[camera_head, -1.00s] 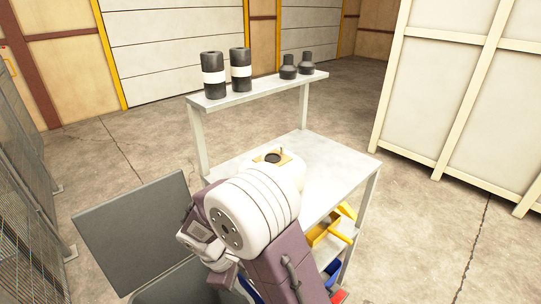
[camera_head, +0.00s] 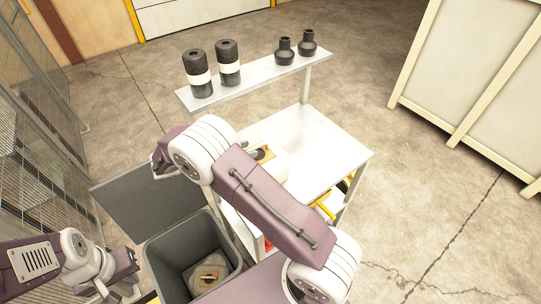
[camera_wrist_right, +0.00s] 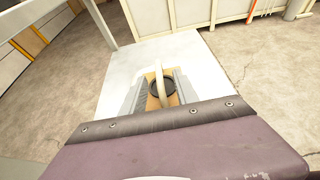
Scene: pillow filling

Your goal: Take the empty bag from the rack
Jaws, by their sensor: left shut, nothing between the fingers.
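A tan plate with a dark round opening (camera_head: 263,153) shows just behind my right arm, beside a pale rounded shape. In the right wrist view, the tan plate (camera_wrist_right: 156,100) and an upright pale loop (camera_wrist_right: 170,68) lie between the grey fingers of my right gripper (camera_wrist_right: 161,88). I cannot tell whether the fingers press on it. My arm hides this gripper in the head view. My left gripper (camera_head: 122,280) is shut and empty left of the bin. No bag is clearly recognisable.
A white table (camera_head: 325,150) has a raised shelf (camera_head: 255,76) with two banded black rolls (camera_head: 197,72) and two black bottle shapes (camera_head: 284,50). Mesh fencing (camera_head: 40,150) is at the left.

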